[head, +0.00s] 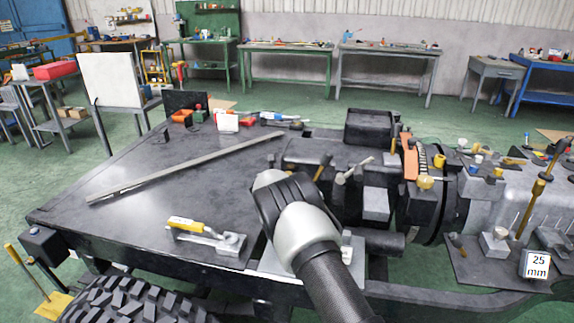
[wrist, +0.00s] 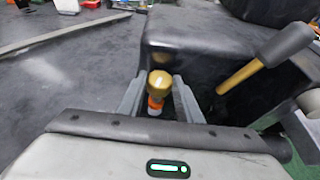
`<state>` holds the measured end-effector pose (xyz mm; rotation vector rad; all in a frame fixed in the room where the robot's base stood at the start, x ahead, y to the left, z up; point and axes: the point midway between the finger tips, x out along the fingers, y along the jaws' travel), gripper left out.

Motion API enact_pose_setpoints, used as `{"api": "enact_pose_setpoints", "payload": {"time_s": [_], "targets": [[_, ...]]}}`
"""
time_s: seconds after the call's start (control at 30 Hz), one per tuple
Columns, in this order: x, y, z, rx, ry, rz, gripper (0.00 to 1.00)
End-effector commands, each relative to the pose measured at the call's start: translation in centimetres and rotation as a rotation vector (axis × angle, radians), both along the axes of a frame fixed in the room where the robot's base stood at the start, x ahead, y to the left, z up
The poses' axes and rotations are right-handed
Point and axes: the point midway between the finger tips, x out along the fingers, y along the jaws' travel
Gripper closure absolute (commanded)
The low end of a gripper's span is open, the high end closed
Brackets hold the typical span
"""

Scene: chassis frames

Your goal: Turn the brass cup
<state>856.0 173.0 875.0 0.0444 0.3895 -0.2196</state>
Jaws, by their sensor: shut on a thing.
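The brass cup (wrist: 160,80) shows in the wrist view as a rounded gold top with an orange part under it. It stands between the two grey fingers of my gripper (wrist: 159,94), beside a dark block. My gripper is shut on it; the fingers hide part of its sides, and its base is hard to make out. In the head view my own arm and wrist cover the fingers and the cup.
A mallet (wrist: 268,57) with a gold handle stands tilted just right of my gripper. A long metal bar (head: 185,167) lies across the dark deck. A yellow-handled clamp (head: 205,233) sits front left. A black box (head: 370,128) rises behind. The deck's left part is mostly clear.

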Motion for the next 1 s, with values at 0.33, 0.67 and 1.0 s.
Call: {"api": "enact_pose_setpoints", "payload": {"time_s": [0.33, 0.67, 1.0], "targets": [[0.03, 0.10, 0.38, -0.002, -0.004, -0.039, 0.91], [-0.02, 0.11, 0.27, -0.001, -0.002, -0.038, 0.50], [-0.58, 0.38, 0.33, -0.001, 0.001, -0.036, 0.50]]}}
